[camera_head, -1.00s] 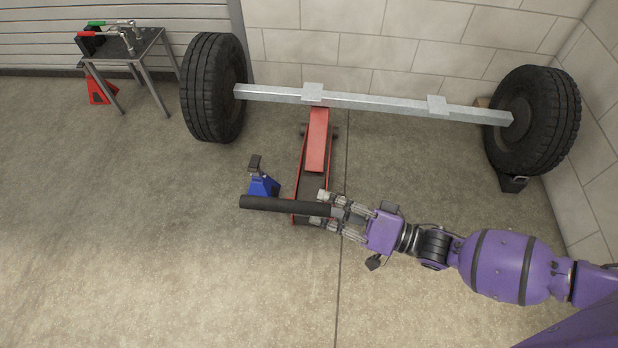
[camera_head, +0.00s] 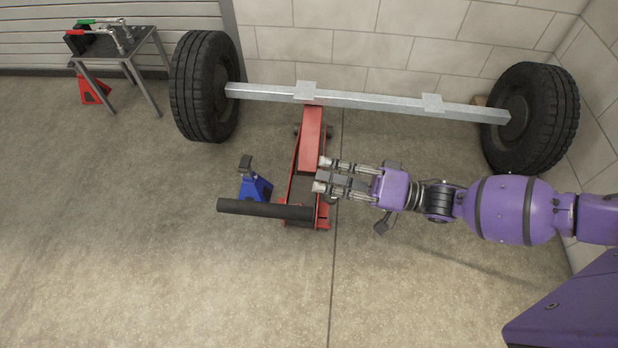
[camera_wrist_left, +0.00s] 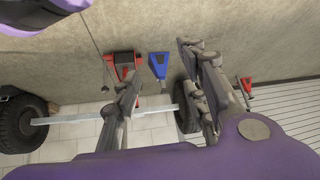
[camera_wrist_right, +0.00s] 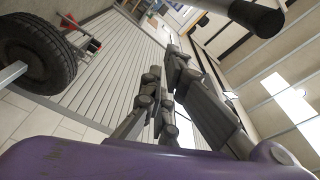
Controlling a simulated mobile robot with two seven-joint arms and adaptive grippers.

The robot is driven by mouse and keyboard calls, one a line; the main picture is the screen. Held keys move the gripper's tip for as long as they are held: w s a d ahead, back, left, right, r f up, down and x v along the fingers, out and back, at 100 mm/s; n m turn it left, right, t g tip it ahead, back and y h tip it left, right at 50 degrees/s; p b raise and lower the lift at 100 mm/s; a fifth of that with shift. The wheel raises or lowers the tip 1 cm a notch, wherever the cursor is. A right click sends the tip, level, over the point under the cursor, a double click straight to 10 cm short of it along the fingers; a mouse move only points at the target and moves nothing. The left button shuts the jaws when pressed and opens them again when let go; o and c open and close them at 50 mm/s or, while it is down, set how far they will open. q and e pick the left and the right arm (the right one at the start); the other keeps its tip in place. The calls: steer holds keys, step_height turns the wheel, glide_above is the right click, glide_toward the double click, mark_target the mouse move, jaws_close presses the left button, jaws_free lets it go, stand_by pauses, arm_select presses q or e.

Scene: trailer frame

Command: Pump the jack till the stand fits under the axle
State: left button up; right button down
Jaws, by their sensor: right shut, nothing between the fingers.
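The red floor jack (camera_head: 311,140) stands on the floor with its front end under the axle (camera_head: 370,102), a grey square beam between two wheels. A blue stand (camera_head: 254,187) stands left of the jack, in front of the axle. My right gripper (camera_head: 322,174) is shut and empty, above the jack's right side and apart from the handle. My left gripper (camera_wrist_left: 160,58) is open and empty in the left wrist view. Whether the jack touches the axle is unclear.
A black tyre (camera_head: 205,87) stands at the axle's left end and another (camera_head: 531,118) at its right, near the wall. A small metal table (camera_head: 115,47) with tools stands at the back left, a red stand (camera_head: 93,90) beneath it. The front floor is clear.

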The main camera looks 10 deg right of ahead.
arm_select(q)
steer(key=shift+w+a+r+p, duration=0.1)
steer(key=shift+w+r+p, duration=0.15)
steer(key=shift+r+p, duration=0.6)
arm_select(e)
steer(key=a+f, duration=0.1)
steer(key=a, duration=0.7)
steer(key=shift+w+a+f, duration=0.15)
steer(key=shift+a, duration=0.1)
